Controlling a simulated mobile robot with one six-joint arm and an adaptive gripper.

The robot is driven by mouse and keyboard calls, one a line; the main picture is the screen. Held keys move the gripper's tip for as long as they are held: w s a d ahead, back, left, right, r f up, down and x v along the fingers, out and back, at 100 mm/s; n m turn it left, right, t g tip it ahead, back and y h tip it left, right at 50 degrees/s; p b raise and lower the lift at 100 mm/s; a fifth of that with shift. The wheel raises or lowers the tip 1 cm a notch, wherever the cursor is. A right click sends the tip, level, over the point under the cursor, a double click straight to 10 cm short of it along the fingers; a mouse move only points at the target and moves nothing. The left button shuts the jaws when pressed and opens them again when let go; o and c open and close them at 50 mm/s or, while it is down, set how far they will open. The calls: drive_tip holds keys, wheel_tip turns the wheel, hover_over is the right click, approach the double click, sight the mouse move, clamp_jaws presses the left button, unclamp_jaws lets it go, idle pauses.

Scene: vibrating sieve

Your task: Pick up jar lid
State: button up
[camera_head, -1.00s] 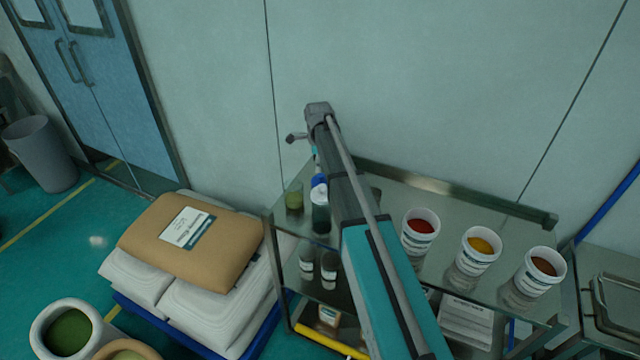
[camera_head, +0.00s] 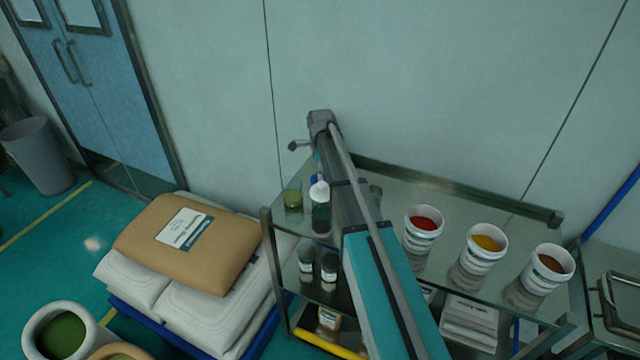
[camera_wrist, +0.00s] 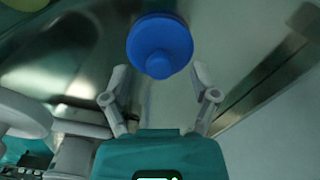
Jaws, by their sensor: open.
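The blue jar lid (camera_wrist: 160,46) shows in the wrist view, round with a raised knob, just beyond and between the fingertips. My gripper (camera_wrist: 158,72) is open and empty, one finger on each side, with the lid a little ahead. In the head view a small part of the blue lid (camera_head: 314,181) shows on the cart's top shelf, left of my arm. My arm hides most of the area behind it, and the gripper's fingers cannot be made out there.
Tubs of red (camera_head: 422,228), yellow (camera_head: 484,245) and brown powder (camera_head: 548,265) stand on the right. Sacks (camera_head: 185,245) are stacked at left.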

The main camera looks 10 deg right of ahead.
drive_tip(key=shift+f+b, duration=0.45)
drive_tip(key=shift+f, duration=0.3)
drive_tip(key=c, duration=1)
